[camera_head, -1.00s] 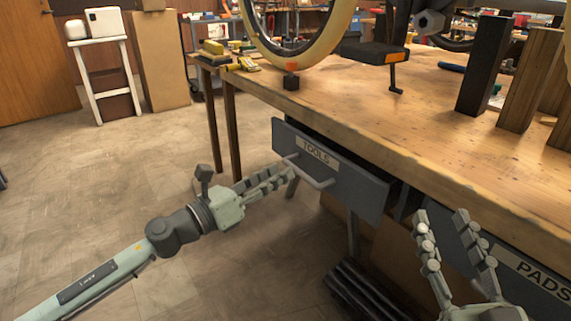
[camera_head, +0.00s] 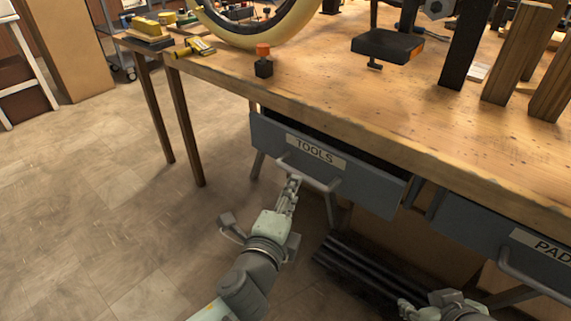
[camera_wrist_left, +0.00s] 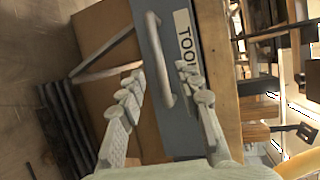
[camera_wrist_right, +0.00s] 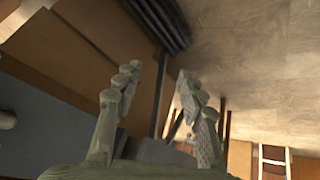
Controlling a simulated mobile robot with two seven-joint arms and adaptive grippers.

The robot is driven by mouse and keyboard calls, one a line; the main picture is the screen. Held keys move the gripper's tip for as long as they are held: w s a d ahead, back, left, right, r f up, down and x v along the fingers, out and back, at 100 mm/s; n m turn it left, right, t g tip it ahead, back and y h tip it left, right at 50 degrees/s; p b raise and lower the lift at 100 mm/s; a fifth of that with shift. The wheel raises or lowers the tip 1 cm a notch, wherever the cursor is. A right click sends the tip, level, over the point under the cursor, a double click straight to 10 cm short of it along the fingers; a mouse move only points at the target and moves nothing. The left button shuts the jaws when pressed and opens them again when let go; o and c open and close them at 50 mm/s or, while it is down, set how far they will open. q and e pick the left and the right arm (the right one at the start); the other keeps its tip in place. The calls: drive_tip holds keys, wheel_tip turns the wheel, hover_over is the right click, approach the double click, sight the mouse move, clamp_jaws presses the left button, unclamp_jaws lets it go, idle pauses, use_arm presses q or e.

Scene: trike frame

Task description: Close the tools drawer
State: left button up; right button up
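The tools drawer (camera_head: 370,192) has a dark grey front with a "TOOLS" label, under the workbench's front edge. It stands partly open, with a dark gap showing behind the top of its front. Its bar handle (camera_head: 325,187) also shows in the left wrist view (camera_wrist_left: 160,62). My left gripper (camera_head: 293,184) is at the handle's left part; in the left wrist view its fingers are apart, with the handle between them. Whether they touch it I cannot tell. My right gripper (camera_wrist_right: 158,72) is open and empty, low beside the bench, partly cut off in the head view.
The wooden workbench (camera_head: 300,95) carries a wheel (camera_head: 258,35), a small black block with an orange top (camera_head: 263,62) and wooden posts. The "PADS" drawer (camera_head: 480,235) is to the right. Dark bars (camera_head: 350,270) lie below. The floor at left is clear.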

sight(301, 174)
use_arm(q)
drive_tip(key=x, duration=0.7)
drive_tip(key=shift+w+d+f+b, duration=0.15)
drive_tip(key=shift+w+d+b, duration=0.05)
drive_tip(key=shift+w+b, duration=0.1)
use_arm(e)
drive_tip(key=shift+w+a+r+t+y, duration=0.15)
drive_tip(key=shift+w+a+r+t, duration=0.1)
drive_tip(key=shift+w+a, duration=0.15)
drive_tip(key=shift+w+a+r+t+y, duration=0.15)
drive_tip(key=shift+w+a+t, duration=0.1)
drive_tip(key=shift+w+a, duration=0.15)
use_arm(q)
drive_tip(key=shift+c, duration=0.2)
clamp_jaws()
